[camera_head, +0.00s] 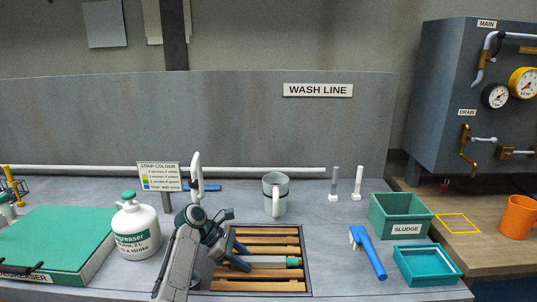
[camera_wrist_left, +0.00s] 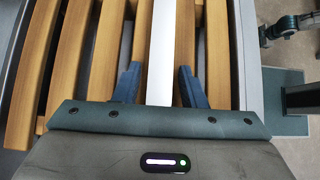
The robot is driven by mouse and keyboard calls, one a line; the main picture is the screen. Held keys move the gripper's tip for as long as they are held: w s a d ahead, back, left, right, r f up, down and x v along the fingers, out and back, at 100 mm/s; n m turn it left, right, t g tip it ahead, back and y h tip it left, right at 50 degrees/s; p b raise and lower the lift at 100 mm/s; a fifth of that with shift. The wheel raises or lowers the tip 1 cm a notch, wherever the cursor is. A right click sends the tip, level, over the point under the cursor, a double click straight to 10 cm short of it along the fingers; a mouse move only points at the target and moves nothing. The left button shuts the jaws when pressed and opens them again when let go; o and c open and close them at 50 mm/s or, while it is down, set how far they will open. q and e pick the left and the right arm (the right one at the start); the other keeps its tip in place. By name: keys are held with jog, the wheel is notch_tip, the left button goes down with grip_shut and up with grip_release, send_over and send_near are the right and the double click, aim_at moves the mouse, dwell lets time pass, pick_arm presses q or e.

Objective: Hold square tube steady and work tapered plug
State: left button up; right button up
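The square tube lies among the wooden slats of the sink rack; it is a pale, straight bar (camera_head: 268,265) in the head view and a light strip (camera_wrist_left: 161,45) in the left wrist view. A green piece (camera_head: 293,261), perhaps the tapered plug, sits at its right end; I cannot tell how deep it is seated. My left gripper (camera_head: 244,264) is over the rack at the tube's left part. In the wrist view its blue fingers (camera_wrist_left: 158,84) stand one on each side of the tube, with a gap on both sides.
The wooden rack (camera_head: 265,240) sits in the counter. A grey mug (camera_head: 275,194) stands behind it, a degreaser bottle (camera_head: 136,228) to the left. A blue brush (camera_head: 368,252), green sludge bin (camera_head: 401,214) and teal tray (camera_head: 428,266) are right. Counter between rack and brush is clear.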

pick_arm(q)
jog(key=shift+o, duration=0.6)
jog(key=shift+r, duration=0.1)
jog(key=v, duration=1.2)
